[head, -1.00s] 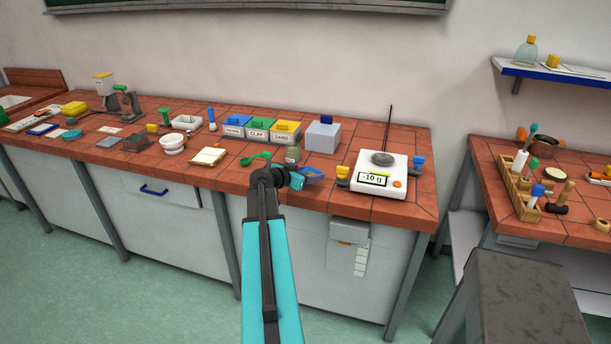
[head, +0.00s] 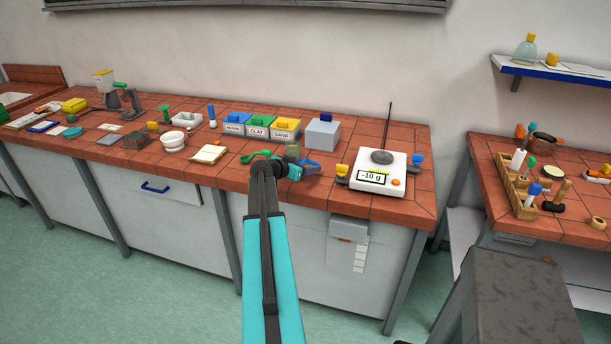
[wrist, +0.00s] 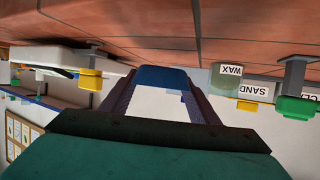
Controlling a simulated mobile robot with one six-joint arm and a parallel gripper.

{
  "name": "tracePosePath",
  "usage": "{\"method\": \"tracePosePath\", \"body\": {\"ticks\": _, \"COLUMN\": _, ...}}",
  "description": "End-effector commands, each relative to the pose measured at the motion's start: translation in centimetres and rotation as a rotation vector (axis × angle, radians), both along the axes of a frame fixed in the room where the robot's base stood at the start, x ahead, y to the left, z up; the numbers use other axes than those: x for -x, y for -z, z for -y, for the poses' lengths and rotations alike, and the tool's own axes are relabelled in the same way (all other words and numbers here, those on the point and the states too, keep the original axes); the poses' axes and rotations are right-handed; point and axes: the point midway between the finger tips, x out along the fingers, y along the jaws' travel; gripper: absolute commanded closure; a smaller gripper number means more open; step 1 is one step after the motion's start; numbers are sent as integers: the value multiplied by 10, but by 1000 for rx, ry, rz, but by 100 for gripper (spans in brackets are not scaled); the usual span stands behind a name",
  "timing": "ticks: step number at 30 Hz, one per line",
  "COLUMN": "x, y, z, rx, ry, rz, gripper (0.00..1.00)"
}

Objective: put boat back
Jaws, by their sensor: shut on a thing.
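The boat looks like a small blue tray (head: 311,167). My gripper (head: 299,170) is shut on it, near the front edge of the bench left of the scale. In the wrist view the blue boat (wrist: 162,75) shows between the two dark fingers (wrist: 163,98), with a pale area in front of it. The white scale (head: 378,183) reads -10 g and its round grey pan (head: 382,157) is bare. I cannot tell whether the boat touches the bench top.
Behind are labelled bins with blue, green and yellow lids (head: 257,127) and a grey box (head: 322,134).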

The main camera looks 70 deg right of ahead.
Motion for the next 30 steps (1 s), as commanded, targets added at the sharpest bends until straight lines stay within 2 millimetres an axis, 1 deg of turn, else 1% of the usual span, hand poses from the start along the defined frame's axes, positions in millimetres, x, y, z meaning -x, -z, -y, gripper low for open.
{"method": "tracePosePath", "body": {"ticks": 5, "x": 0, "y": 8, "z": 0, "rx": -1, "ry": 1, "rz": -1, "gripper": 69}}
{"method": "tracePosePath", "body": {"ticks": 12, "x": -1, "y": 27, "z": 0, "rx": -2, "ry": -1, "rz": -1, "gripper": 69}}
{"method": "tracePosePath", "body": {"ticks": 15, "x": 0, "y": 32, "z": 0, "rx": 0, "ry": -1, "rz": -1, "gripper": 69}}
{"method": "tracePosePath", "body": {"ticks": 30, "x": -1, "y": 37, "z": 0, "rx": 0, "ry": -1, "rz": 0, "gripper": 69}}
